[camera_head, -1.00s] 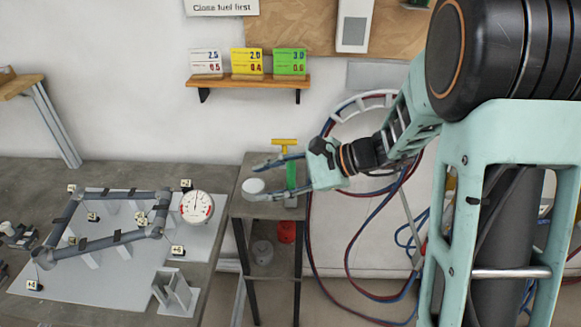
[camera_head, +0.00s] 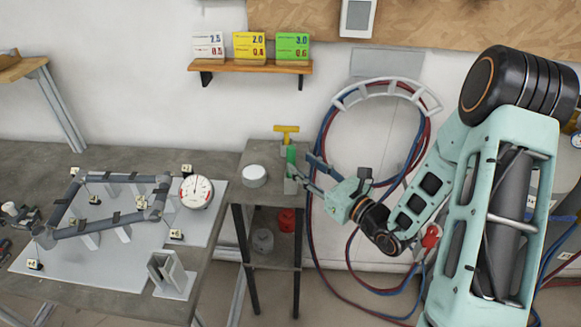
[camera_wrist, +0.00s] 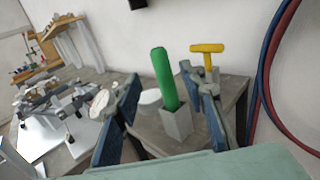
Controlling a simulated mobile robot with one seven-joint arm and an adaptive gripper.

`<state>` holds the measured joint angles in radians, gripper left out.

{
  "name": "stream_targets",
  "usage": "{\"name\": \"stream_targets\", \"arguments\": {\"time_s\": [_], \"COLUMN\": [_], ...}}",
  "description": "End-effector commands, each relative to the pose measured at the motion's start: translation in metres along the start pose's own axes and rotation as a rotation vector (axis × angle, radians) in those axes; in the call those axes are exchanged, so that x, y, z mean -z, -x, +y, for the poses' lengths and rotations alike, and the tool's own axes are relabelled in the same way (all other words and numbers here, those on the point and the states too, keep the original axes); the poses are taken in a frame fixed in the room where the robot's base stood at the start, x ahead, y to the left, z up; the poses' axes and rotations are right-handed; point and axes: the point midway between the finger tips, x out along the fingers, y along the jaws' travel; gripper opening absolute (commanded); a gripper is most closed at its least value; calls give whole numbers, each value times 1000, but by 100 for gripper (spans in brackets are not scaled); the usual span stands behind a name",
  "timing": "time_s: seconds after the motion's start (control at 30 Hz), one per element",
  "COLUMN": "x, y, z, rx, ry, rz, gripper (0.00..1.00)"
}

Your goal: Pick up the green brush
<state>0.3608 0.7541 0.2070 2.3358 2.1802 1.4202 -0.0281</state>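The green brush (camera_head: 291,156) stands upright, handle up, in a square grey holder (camera_wrist: 177,122) on the small side stand. Its lower end is hidden in the holder. In the wrist view the green handle (camera_wrist: 164,80) shows between my two fingers, beyond them, leaning slightly in the picture. My gripper (camera_head: 307,172) is open and empty, just right of the brush and holder in the head view, with its fingers pointing toward them. I cannot tell whether a finger touches the holder.
A yellow T-handled tool (camera_wrist: 207,55) stands close behind the brush. A white round piece (camera_head: 254,175) lies left on the same stand (camera_head: 262,208). Red and blue hoses (camera_head: 322,130) hang at the right. The workbench with a frame jig (camera_head: 100,230) is at the left.

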Motion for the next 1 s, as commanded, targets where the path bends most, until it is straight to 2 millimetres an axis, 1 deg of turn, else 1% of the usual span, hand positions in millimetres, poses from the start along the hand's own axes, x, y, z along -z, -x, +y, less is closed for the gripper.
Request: {"name": "stream_targets", "arguments": {"time_s": [0.17,0.33,0.4,0.5,0.6,0.77,1.0], "x": [-2,-11,-10,-9,-9,-8,-8], "y": [-13,-38,-48,-57,-60,-60,-60], "z": [0,-2,-2,-2,-3,-3,-3], "rx": [-2,-3,-3,-2,-1,-1,-1], "ry": [1,3,2,1,1,1,2], "rz": [0,-1,0,1,0,1,1], "gripper": [38,38,38,38,38,38,13]}}
